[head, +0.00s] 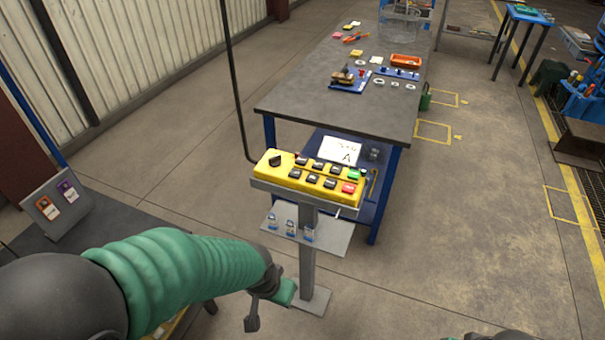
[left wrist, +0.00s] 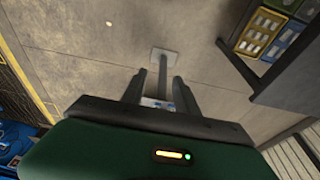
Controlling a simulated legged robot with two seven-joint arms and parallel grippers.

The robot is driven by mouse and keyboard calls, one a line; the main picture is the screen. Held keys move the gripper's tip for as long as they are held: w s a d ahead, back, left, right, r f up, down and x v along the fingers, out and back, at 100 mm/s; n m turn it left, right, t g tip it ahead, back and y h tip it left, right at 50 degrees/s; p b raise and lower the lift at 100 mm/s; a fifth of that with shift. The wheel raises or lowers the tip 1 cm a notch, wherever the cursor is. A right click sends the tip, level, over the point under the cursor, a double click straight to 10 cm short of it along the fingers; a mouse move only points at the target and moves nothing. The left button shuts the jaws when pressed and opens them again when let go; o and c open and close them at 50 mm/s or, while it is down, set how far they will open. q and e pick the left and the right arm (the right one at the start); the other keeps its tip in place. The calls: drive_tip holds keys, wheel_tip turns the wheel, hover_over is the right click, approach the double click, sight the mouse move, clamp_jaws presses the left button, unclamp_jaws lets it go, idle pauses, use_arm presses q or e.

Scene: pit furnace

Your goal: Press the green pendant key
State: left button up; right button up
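The yellow pendant box (head: 303,182) sits on top of a grey post, with two rows of mostly black keys. The green key (head: 354,174) is at the right end of its back row, and a red key (head: 348,188) is in front of it. My left gripper (head: 270,308) is below and to the left of the box, well apart from the keys. In the left wrist view its two fingers (left wrist: 158,80) stand apart with nothing held between them. The green key does not show in the left wrist view.
A grey shelf (head: 330,238) with small clear items juts from the post (head: 307,262) below the box. A black cable (head: 238,95) hangs at the box's left. A large workbench (head: 300,92) stands behind. A dark table (head: 112,240) is at the left.

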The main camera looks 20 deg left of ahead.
use_arm(q)
clamp_jaws()
idle(1.7)
